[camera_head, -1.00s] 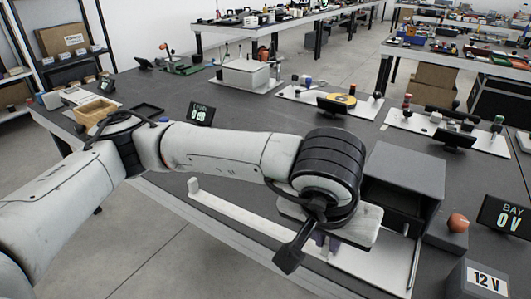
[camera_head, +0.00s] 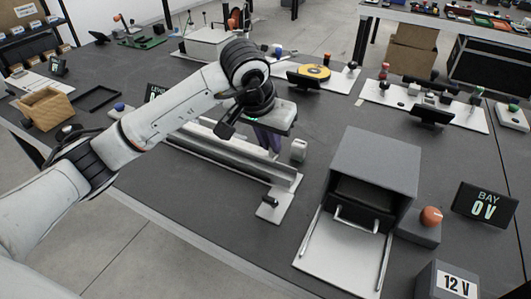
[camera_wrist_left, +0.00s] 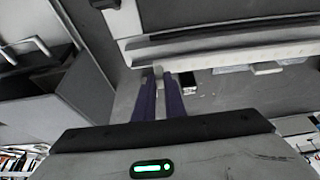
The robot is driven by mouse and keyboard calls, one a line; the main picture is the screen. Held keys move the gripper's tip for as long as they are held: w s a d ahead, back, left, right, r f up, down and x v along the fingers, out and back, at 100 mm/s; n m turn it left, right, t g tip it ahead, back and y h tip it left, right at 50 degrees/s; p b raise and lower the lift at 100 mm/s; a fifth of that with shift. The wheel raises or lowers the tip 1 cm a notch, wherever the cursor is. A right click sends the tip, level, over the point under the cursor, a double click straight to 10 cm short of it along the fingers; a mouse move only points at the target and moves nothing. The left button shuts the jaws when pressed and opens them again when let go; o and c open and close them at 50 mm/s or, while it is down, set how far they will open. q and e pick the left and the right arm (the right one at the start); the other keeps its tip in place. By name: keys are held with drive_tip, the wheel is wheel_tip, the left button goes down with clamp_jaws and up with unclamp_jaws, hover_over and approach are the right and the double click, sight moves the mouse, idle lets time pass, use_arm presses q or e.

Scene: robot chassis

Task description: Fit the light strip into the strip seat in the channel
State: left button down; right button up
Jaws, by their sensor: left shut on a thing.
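The channel (camera_head: 235,160) is a long grey rail on a white base plate, left of the grey cabinet. My left gripper (camera_head: 268,142) is over its far side near the right end, fingers pointing down. In the left wrist view its two purple fingers (camera_wrist_left: 159,92) are closed on a small pale piece (camera_wrist_left: 158,73), apparently part of the light strip. A long pale bar (camera_wrist_left: 220,48) runs across just beyond the fingertips. I cannot tell strip from channel there, or whether they touch. The seat is not clearly seen. My right gripper is not in view.
A grey open-front cabinet (camera_head: 375,155) with a white tray stands right of the channel. A white block (camera_head: 299,150) stands beyond the rail.

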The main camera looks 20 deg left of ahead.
sight(271, 156)
use_arm(q)
wheel_tip(271, 156, down, 4)
drive_tip(key=shift+f, duration=0.1)
drive_tip(key=c, duration=1.8)
unclamp_jaws()
drive_tip(key=v, duration=1.2)
drive_tip(key=shift+w, duration=0.1)
